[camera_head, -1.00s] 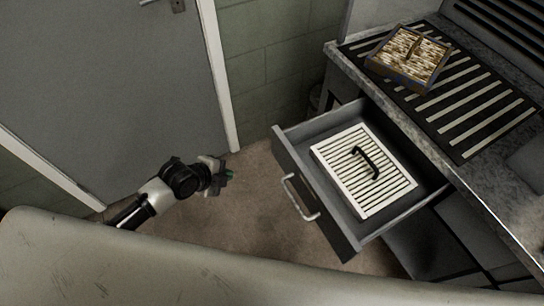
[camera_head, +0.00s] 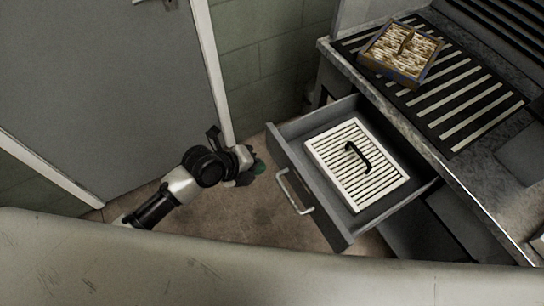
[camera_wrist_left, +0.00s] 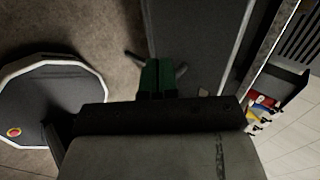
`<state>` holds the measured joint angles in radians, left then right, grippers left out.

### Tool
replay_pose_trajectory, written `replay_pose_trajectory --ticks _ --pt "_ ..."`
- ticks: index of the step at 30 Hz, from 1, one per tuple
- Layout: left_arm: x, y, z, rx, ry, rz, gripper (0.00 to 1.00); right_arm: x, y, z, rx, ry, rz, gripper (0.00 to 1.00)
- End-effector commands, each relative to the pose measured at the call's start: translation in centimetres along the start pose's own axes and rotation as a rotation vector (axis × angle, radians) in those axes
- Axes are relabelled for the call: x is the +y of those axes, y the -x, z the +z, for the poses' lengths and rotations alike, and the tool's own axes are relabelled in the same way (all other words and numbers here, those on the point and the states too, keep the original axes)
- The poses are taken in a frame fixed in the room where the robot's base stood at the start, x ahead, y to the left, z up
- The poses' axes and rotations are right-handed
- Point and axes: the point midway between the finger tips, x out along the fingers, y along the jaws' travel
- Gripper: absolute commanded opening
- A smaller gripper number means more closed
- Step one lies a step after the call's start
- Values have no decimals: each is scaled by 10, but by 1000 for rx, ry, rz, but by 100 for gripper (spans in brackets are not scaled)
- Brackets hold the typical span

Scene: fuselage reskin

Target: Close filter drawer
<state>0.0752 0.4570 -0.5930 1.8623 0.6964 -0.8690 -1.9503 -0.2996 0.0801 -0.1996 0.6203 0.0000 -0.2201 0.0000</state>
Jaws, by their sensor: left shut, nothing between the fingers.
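The filter drawer (camera_head: 283,158) stands pulled out of the grey bench in the head view, with a metal bar handle (camera_head: 294,193) on its front. A white slatted filter (camera_head: 357,164) with a black handle lies inside it. My left gripper (camera_head: 257,168) is just left of the drawer front, with a small gap seen from above. It also shows in the left wrist view (camera_wrist_left: 160,78), with its green fingers shut and nothing between them. A dark grey panel, which looks like the drawer front, is beside the fingers there. My right gripper is not in view.
A dirty brown filter (camera_head: 402,52) lies on the black-striped mat (camera_head: 467,104) on the bench top. A grey door (camera_head: 100,90) and a green block wall are behind. Brown floor is free left of the drawer.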

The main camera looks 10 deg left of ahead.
Motion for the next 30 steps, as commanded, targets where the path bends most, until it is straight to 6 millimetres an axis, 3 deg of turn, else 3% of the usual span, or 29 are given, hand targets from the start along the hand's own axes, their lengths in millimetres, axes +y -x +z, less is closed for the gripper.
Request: replay_pose_trajectory --ticks 1,9,30 --pt "-2 -10 -1 2 4 -2 0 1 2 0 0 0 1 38" --pt "-24 -31 0 0 2 -1 0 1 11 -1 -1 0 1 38" --pt "-33 -44 0 -1 -3 -1 0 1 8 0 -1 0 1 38"
